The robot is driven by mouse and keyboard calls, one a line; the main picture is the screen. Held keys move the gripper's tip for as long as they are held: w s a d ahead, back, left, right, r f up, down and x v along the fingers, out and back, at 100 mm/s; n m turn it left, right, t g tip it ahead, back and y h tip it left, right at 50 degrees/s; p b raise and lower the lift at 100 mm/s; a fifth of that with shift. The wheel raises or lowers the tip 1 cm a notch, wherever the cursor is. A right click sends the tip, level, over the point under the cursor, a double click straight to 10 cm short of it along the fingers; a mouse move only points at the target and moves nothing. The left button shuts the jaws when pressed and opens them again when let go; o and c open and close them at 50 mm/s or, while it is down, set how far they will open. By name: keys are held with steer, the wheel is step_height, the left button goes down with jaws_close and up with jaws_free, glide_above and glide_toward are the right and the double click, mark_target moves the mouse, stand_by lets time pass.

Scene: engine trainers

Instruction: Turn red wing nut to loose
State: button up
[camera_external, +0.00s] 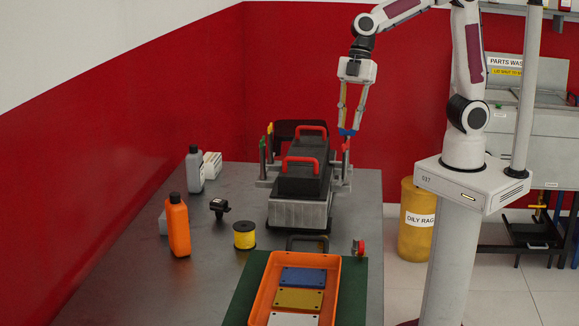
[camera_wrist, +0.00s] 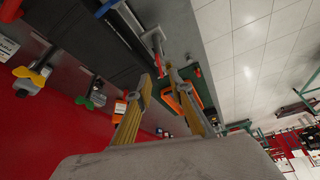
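The red wing nut (camera_external: 346,146) shows in the external view on the right side of the black-covered engine trainer (camera_external: 292,212). A blue wing nut (camera_external: 347,132) stands just behind and above it. My gripper (camera_external: 349,126) points down over this side, its tips close above the blue nut; contact cannot be told. A blue part (camera_wrist: 108,8) shows at the top there.
Yellow (camera_wrist: 36,73) and green (camera_wrist: 96,84) wing nuts stand on the trainer's other side. Red handles (camera_external: 300,163) rise from its cover. An orange tray (camera_external: 262,300), a red knob (camera_external: 358,246), a yellow spool (camera_external: 244,236) and bottles (camera_external: 178,228) are on the table.

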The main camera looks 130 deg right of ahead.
mark_target(346, 142)
steer(key=shift+x, duration=2.6)
jaws_close()
